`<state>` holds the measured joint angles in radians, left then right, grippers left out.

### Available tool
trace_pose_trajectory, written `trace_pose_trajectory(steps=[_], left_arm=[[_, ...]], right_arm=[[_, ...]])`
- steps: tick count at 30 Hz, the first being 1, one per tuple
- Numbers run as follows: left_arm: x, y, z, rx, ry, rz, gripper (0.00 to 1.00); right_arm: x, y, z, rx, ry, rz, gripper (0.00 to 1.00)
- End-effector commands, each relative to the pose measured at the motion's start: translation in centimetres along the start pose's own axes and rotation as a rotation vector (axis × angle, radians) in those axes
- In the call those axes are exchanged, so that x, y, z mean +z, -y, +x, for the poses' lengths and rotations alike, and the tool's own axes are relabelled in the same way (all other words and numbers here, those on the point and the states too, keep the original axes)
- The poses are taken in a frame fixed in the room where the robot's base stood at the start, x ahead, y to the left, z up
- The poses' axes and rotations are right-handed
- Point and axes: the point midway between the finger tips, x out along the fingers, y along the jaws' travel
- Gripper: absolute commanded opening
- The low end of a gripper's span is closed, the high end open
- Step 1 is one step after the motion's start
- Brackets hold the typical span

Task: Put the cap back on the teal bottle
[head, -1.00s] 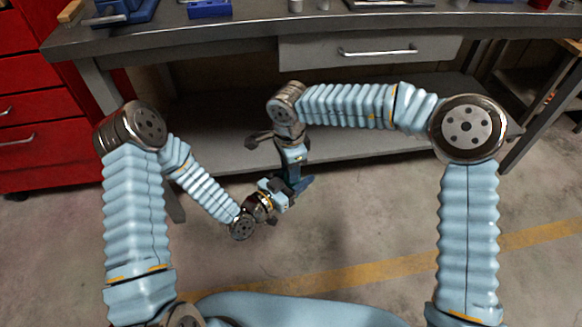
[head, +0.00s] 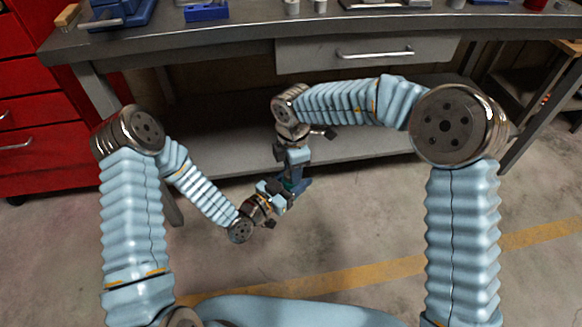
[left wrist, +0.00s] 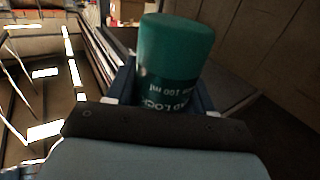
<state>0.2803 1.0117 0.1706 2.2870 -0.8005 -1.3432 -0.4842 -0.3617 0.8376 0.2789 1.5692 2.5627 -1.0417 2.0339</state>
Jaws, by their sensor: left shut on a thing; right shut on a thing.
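The teal bottle (left wrist: 172,62) stands out between the blue fingers of my left gripper (left wrist: 165,92) in the left wrist view. Its smooth round end points up in that picture, and white lettering on its side reads upside down. In the head view my left gripper (head: 293,190) is shut on the bottle, low in front of the bench. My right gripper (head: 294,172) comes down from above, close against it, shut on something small. The cap cannot be made out; the right fingers and the meeting point are too small and overlapped to tell whether cap and bottle touch.
A grey workbench (head: 245,37) with a drawer (head: 365,52) and a lower shelf (head: 225,150) stands behind my grippers. Red drawer cabinets (head: 35,120) stand at the left. Blue bins, small cans and tools lie on the bench. The floor (head: 340,220) in front is clear.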

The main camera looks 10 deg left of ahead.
Motion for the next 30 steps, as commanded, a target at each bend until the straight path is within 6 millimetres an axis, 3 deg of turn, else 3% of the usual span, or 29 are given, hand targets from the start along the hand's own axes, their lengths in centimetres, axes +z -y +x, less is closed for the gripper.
trace_pose_trajectory(steps=[6, 10, 14, 15, 21, 30], left_arm=[[0.01, -0.02, -0.01, 0.000, 0.000, 0.000, 0.00], [0.01, -0.02, -0.01, 0.001, 0.000, 0.000, 0.00], [0.00, -0.03, 0.00, 0.001, 0.000, 0.000, 0.00], [0.00, -0.03, 0.00, 0.001, 0.000, 0.000, 0.00], [-0.01, -0.02, 0.00, 0.000, 0.000, 0.000, 0.00], [-0.04, 0.00, 0.01, 0.000, -0.001, 0.000, 0.00]], right_arm=[[-0.17, 0.37, -0.02, 0.007, 0.001, 0.652, 0.00], [-0.30, 0.49, -0.01, 0.008, -0.001, 0.922, 0.00], [-0.26, 0.47, 0.02, 0.007, -0.002, 0.922, 0.00], [-0.27, 0.47, 0.02, 0.007, -0.002, 0.922, 0.34], [-0.26, 0.48, 0.04, 0.007, -0.001, 0.920, 0.62], [-0.26, 0.46, -0.38, 0.008, -0.002, 0.919, 0.62]])
